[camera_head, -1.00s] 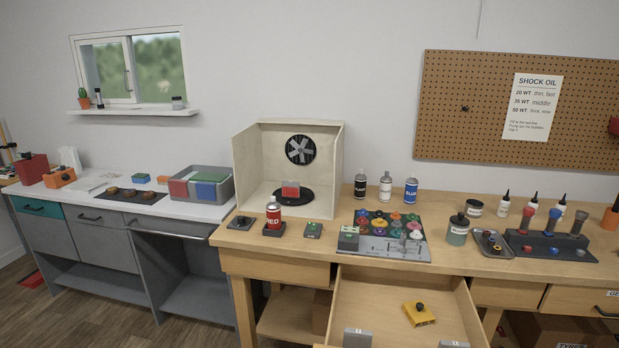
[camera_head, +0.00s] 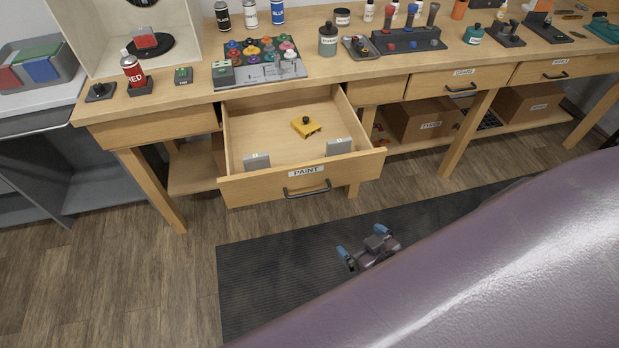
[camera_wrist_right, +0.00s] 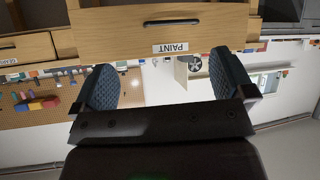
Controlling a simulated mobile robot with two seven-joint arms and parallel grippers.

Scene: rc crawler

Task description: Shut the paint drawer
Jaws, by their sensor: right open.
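The paint drawer (camera_head: 250,192) is pulled out from the wooden bench in the head view, with a PAINT label and a dark bar handle (camera_head: 307,191) on its front. My right gripper (camera_head: 362,248) is open and empty, low in front of the drawer, over the dark mat. In the right wrist view, its two blue fingertips (camera_wrist_right: 163,88) are apart, with the drawer front (camera_wrist_right: 135,32) beyond them, upside down. My left gripper is not in view.
Cardboard boxes (camera_head: 420,117) stand on the shelf below, right of the drawer. A dark mat (camera_head: 265,275) covers the floor in front.

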